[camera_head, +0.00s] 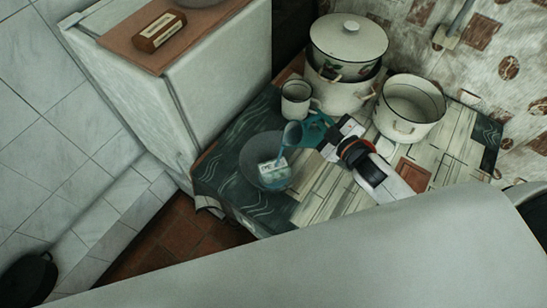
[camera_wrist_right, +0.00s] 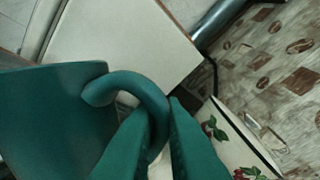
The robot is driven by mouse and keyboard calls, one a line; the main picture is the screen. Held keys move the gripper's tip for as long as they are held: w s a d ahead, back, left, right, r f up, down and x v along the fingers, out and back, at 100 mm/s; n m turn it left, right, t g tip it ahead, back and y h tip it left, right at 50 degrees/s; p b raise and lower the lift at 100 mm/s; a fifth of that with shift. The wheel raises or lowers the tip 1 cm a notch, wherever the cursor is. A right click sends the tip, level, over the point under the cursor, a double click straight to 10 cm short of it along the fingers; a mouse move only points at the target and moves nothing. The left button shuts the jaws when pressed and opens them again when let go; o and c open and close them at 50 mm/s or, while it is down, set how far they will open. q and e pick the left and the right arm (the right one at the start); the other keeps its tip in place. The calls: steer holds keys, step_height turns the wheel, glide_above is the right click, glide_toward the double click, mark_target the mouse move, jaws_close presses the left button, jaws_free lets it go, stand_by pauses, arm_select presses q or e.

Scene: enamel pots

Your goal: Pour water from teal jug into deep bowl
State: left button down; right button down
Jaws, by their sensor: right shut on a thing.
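The teal jug (camera_head: 292,135) is tilted with its mouth to the lower left, above the deep bowl (camera_head: 249,152). A bluish streak runs from the jug's mouth down into the bowl and looks like water. The bowl is dark and see-through, with a small pale patch inside; its water level is unclear. My right gripper (camera_head: 330,133) is shut on the jug's handle, right of the bowl. The right wrist view shows the jug's body (camera_wrist_right: 45,125) at left and the curved handle between the fingers (camera_wrist_right: 160,112). My left gripper is not in view.
A white mug (camera_head: 296,98) stands close behind the jug. A lidded enamel pot (camera_head: 347,42) and an open white pot (camera_head: 411,104) stand behind my right gripper. A white cabinet (camera_head: 215,85) rises left of the table. The table edge is close to the bowl's left.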

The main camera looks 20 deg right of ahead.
steer(key=shift+a+n, duration=0.45)
steer(key=shift+n, duration=0.15)
steer(key=shift+a+n+b, duration=0.25)
steer(key=shift+n+b, duration=0.05)
steer(key=shift+b, duration=0.1)
steer(key=shift+s+a+f+n+h+b, duration=0.15)
steer(key=shift+a+n+h+b, duration=0.3)
steer(key=shift+a+n, duration=0.3)
